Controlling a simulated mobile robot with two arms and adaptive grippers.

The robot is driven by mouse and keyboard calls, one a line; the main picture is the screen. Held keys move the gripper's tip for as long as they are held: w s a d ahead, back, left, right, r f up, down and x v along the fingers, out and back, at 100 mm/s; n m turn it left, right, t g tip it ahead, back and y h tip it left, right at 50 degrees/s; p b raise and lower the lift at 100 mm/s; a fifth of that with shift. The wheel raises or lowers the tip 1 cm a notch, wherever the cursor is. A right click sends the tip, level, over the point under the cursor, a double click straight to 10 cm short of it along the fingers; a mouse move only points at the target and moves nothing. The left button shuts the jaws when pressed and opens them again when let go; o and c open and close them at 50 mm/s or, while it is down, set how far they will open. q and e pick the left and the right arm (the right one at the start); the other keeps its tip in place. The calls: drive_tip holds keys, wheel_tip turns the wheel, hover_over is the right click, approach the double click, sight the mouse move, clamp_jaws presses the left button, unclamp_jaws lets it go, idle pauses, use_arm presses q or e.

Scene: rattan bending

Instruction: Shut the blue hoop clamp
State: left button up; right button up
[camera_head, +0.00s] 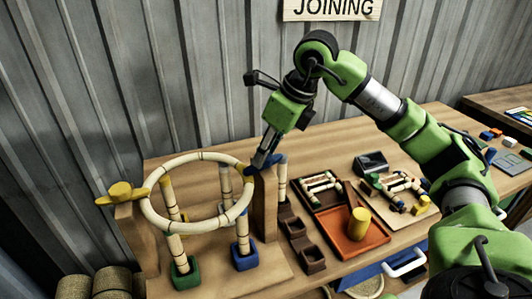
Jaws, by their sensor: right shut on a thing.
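The rattan hoop (150,213) rests level across wooden supports and upright rattan legs. The blue hoop clamp (249,171) is at the hoop's right side, on top of the right wooden post (265,205), and is partly hidden by my right gripper. My right gripper (262,163) points down from above and is shut on the blue clamp. I cannot tell from this angle whether the clamp is fully closed over the hoop. A yellow clamp (122,191) sits at the hoop's left side, on the left wooden post. My left gripper is not in view.
Rattan legs stand in a green foot block (186,274) and a blue foot block (245,257) below the hoop. To the right are a brown holder (305,258), an orange tray (352,246) with a yellow cylinder (359,224), and a dark box (371,162). A corrugated wall stands behind.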

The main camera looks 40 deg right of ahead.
drive_tip(key=shift+a+m+h, duration=0.1)
drive_tip(key=shift+m+h, duration=0.5)
drive_tip(key=shift+m, duration=1)
drive_tip(key=o, duration=1.1)
drive_tip(key=v, duration=1.2)
drive_tip(key=shift+s, duration=0.15)
